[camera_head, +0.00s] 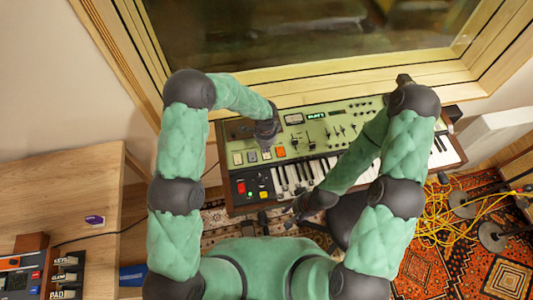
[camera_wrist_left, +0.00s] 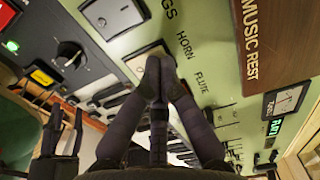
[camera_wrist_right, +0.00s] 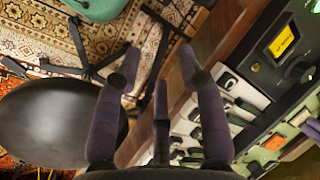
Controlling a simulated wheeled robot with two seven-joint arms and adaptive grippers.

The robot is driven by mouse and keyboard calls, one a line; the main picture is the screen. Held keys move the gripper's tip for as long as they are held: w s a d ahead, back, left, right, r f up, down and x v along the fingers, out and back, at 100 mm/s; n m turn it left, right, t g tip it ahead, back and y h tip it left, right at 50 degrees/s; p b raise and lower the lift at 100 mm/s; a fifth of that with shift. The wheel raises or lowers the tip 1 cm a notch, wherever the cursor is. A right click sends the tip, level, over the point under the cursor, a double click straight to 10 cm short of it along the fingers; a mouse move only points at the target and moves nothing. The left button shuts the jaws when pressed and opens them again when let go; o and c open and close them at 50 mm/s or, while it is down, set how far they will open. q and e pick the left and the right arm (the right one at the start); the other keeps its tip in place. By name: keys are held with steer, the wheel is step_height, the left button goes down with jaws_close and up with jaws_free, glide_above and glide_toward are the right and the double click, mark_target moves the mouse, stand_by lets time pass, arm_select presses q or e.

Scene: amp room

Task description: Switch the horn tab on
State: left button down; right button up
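The horn tab (camera_wrist_left: 136,62) is a pale rocker beside the printed word HORN on the green panel in the left wrist view. My left gripper (camera_wrist_left: 160,62) has its fingertips together over this tab, hiding part of it; I cannot tell whether they touch it or how it is set. In the head view, my left gripper (camera_head: 268,140) is over the tab row at the left of the keyboard organ (camera_head: 345,125). My right gripper (camera_head: 302,208) is in front of the keys; in the right wrist view its fingers (camera_wrist_right: 160,65) are apart and empty.
A wooden music rest (camera_wrist_left: 275,40) rises from the panel. A black round stool (camera_wrist_right: 60,122) is below my right gripper. Yellow cables (camera_head: 440,215) lie on the patterned rug at the right.

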arm_select(q)
steer(key=shift+f, duration=0.15)
steer(key=shift+r+p, duration=2.1)
steer(key=shift+r, duration=1.5)
steer(key=shift+f, duration=0.1)
